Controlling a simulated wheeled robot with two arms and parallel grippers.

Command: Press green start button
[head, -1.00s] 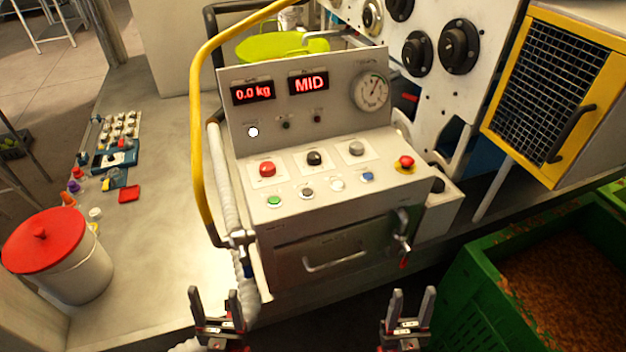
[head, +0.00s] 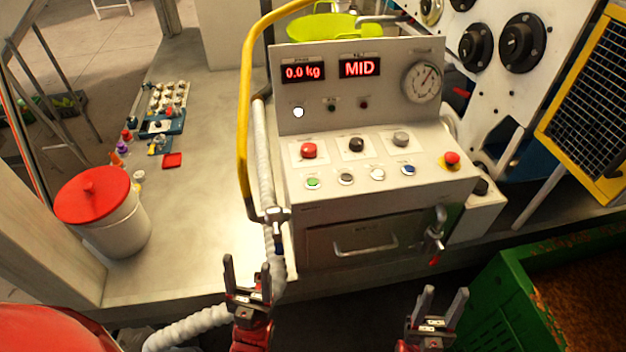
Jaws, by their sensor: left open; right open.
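The green start button (head: 313,183) is a small round button at the left end of the lower row on the sloped face of the control panel (head: 330,215). My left gripper (head: 247,276) is open and empty, below and to the left of the green button and apart from the panel. My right gripper (head: 443,305) is open and empty, low in the view, below the panel's drawer and apart from it. The green button is in plain view with nothing in front of it.
A yellow rail (head: 244,130) and a white hose (head: 264,160) run along the panel's left side. A green crate (head: 520,300) stands at lower right.

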